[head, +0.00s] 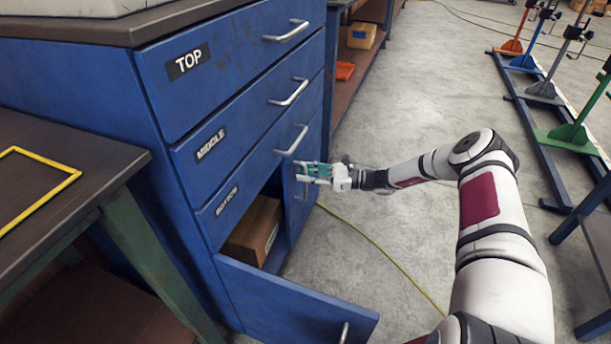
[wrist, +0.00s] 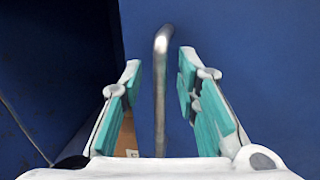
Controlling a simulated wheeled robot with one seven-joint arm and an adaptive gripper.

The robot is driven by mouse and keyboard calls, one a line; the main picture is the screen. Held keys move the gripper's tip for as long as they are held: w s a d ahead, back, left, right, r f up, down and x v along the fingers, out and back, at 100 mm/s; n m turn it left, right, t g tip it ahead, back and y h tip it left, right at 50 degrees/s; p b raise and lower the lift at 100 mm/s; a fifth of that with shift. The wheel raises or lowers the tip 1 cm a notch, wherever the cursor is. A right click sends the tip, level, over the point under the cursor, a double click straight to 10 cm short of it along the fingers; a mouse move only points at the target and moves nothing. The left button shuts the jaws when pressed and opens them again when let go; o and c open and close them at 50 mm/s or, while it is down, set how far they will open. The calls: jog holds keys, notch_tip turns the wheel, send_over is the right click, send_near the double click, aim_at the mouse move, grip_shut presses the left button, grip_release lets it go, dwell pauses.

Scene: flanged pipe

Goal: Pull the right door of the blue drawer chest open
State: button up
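The blue drawer chest (head: 232,130) has three labelled drawers above two lower doors. The right door (head: 298,216) looks shut, and its blue face also fills the right of the wrist view (wrist: 250,60). Its upright metal handle (wrist: 160,90) stands between my fingers in the wrist view. My gripper (head: 308,172) is open at this door, with its teal-padded fingers on either side of the handle. Gaps show between the handle and both fingers (wrist: 160,68). In the head view my gripper partly hides the handle.
The left door (head: 290,305) stands open toward the front, with a cardboard box (head: 254,232) inside the chest. A yellow cable (head: 385,255) lies on the floor. A dark workbench (head: 85,180) stands at the left. Floor right of the chest is mostly clear.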

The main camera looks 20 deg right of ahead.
jog(key=shift+w+a, duration=0.1)
jog(key=shift+a, duration=0.15)
grip_shut()
jog(key=shift+d, duration=0.1)
